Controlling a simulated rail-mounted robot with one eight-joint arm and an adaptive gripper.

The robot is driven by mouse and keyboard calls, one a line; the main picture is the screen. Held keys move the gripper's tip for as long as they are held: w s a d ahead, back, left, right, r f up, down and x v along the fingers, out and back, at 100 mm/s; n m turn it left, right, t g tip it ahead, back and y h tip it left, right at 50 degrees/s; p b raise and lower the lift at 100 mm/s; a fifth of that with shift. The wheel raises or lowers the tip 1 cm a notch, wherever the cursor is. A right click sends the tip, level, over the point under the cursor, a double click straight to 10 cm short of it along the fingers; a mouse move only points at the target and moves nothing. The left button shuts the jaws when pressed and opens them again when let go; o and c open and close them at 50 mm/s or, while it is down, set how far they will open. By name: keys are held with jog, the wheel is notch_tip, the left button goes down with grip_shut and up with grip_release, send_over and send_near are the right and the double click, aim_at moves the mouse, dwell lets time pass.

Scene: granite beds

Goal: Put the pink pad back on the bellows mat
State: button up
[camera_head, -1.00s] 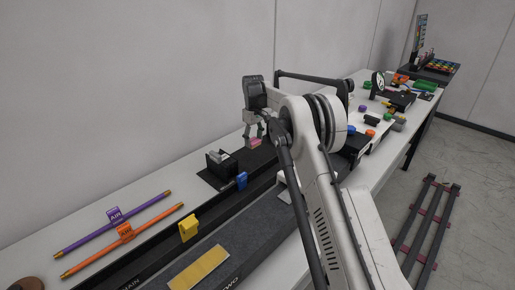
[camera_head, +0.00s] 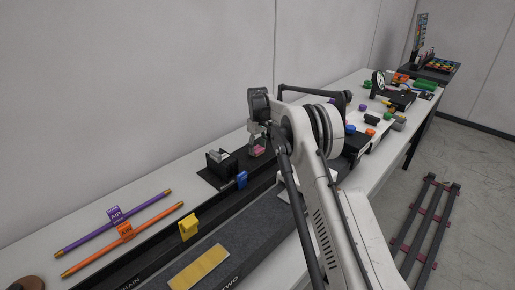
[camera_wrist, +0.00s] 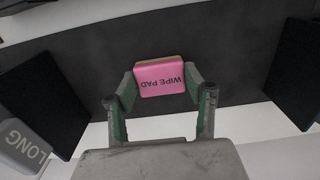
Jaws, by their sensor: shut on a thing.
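The pink pad (camera_wrist: 160,80), printed "WIPE PAD", sits between the fingertips of my gripper (camera_wrist: 160,88) in the wrist view. My gripper is shut on its two sides. In the head view the pad (camera_head: 258,151) shows small and pink below my gripper (camera_head: 257,143), behind the blue clip. A dark flat surface, which looks like the bellows mat (camera_wrist: 225,50), lies under the pad in the wrist view. I cannot tell whether the pad touches it or hangs just above.
A black holder with a grey block (camera_head: 217,158) and a blue clip (camera_head: 241,180) stand close to the left of my gripper. A grey block marked "LONG" (camera_wrist: 22,148) shows at lower left in the wrist view. A yellow clip (camera_head: 188,228) is nearer.

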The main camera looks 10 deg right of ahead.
aim_at(258, 149)
jog(key=o, duration=1.4)
notch_tip(258, 149, up, 12)
jog(key=s+r+m+t, duration=0.2)
jog(key=s+r, duration=0.9)
jog(key=r, duration=0.4)
jog(key=s+r+m+t, duration=0.1)
jog(key=s+r, duration=0.2)
jog(key=s, duration=0.5)
jog(key=s+r+m+t, duration=0.1)
jog(key=s+r, duration=0.2)
jog(key=s, duration=0.4)
jog(key=s+f+m+t, duration=0.1)
jog(key=s+f, duration=0.2)
jog(key=s, duration=0.7)
jog(key=s+f+m+t, duration=0.1)
jog(key=s+f, duration=0.3)
jog(key=s, duration=0.6)
jog(key=s+f+t, duration=0.1)
jog(key=s+f, duration=0.2)
jog(key=s, duration=0.7)
jog(key=shift+s+a+f+m, duration=0.1)
jog(key=shift+s+f+m, duration=0.2)
jog(key=shift+m, duration=0.1)
